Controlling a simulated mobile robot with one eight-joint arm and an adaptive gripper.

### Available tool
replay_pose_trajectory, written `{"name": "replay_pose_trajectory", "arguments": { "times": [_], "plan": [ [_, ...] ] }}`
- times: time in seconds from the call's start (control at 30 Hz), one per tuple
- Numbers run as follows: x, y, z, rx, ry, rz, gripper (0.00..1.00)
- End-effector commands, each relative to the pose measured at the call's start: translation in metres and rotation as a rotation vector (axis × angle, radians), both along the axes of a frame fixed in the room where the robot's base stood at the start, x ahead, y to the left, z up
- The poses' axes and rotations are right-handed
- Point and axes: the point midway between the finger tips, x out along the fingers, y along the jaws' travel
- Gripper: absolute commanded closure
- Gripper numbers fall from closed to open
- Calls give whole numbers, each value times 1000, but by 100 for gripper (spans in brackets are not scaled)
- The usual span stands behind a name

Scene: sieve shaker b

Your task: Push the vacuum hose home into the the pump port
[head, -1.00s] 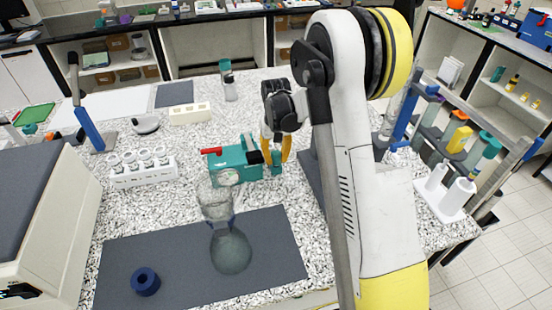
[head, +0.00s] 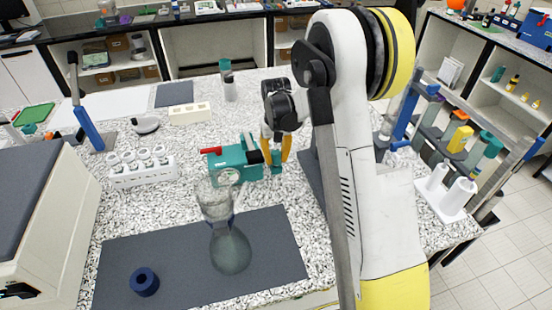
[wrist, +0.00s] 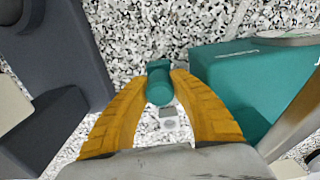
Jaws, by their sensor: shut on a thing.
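The teal vacuum pump (head: 236,164), with a red lever and a round gauge, sits mid-bench behind the clear flask (head: 231,248). My gripper (head: 276,158) points down just right of the pump. Its orange fingers are shut on a short teal cylinder (wrist: 159,85), which I take to be the vacuum hose end; it also shows low between the fingers in the head view (head: 277,168). In the wrist view the pump (wrist: 235,80) stands to the right of the fingers. The port and any contact with the hose end cannot be made out.
A dark mat (head: 180,275) lies in front, with a blue ring (head: 145,282) on it. A white rack of tubes (head: 143,170) is left of the pump. A cream block (head: 189,113) lies behind. A metal-framed rack (head: 450,135) stands at right.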

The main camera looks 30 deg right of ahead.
Motion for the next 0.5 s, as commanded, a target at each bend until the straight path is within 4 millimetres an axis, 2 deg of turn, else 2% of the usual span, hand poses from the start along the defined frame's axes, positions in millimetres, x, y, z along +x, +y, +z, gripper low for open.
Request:
{"name": "replay_pose_trajectory", "arguments": {
  "times": [0.5],
  "plan": [
    [0,0,-6,0,0,0,100]
  ]
}}
